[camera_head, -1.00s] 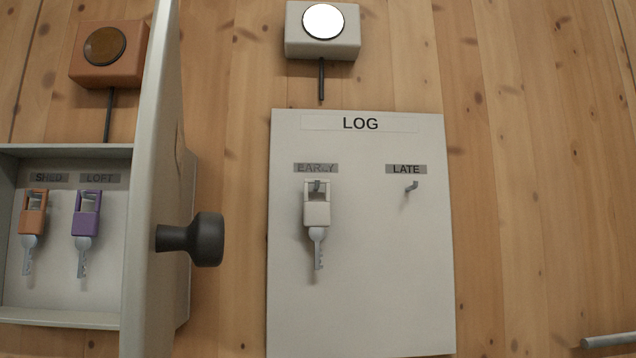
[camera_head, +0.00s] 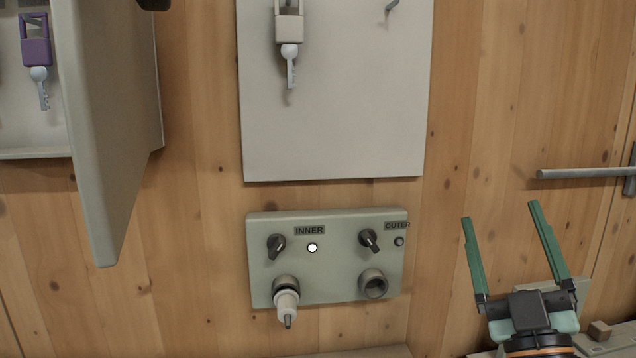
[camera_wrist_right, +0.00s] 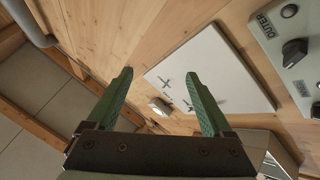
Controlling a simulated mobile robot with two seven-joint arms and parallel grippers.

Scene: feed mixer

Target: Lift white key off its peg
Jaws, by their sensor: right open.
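The white key (camera_head: 288,28) hangs upright on the pale log board (camera_head: 335,130), at the top of the head view. Its upper end and peg are partly cut off by the frame edge. A bare peg (camera_head: 391,5) shows to its right. My right gripper (camera_head: 500,212) is open and empty, low and right of the board and well apart from the key. In the right wrist view the open fingers (camera_wrist_right: 158,75) point toward the wall, with the tilted board (camera_wrist_right: 230,75) beyond; its small fittings are too small to tell apart. My left gripper is not in view.
An open cabinet door (camera_head: 100,130) juts out at left, beside a purple key (camera_head: 36,52). A control panel (camera_head: 335,285) with INNER and OUTER knobs sits below the board; a white piece (camera_head: 287,305) is in its left socket. A door handle (camera_head: 585,173) is at right.

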